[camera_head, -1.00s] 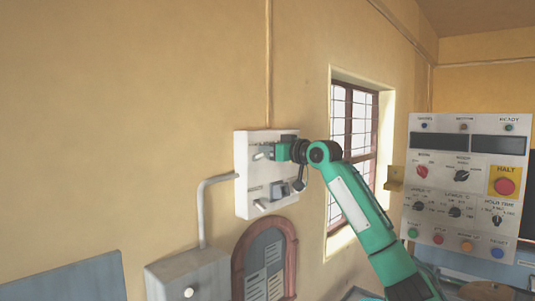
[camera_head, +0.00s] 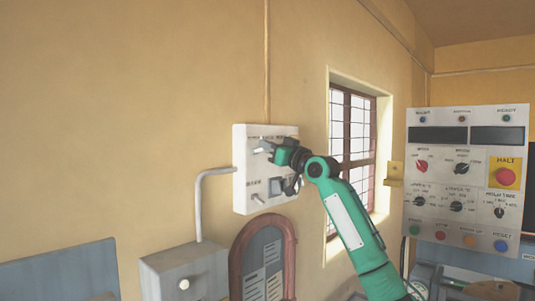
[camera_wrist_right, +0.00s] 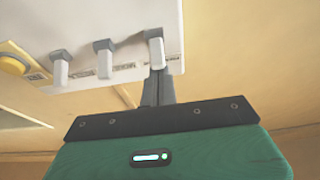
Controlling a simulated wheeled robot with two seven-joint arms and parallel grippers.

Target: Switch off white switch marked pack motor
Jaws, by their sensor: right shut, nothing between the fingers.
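A white switch panel (camera_head: 240,172) is fixed to the yellow wall, left of the window. My left gripper is out of view.
A yellow round button (camera_wrist_right: 14,64) sits at the panel's edge. A grey box (camera_head: 185,262) with a conduit and a brown-framed arched board (camera_head: 290,245) are below. A control console (camera_head: 462,180) with a red HALT button stands at the right.

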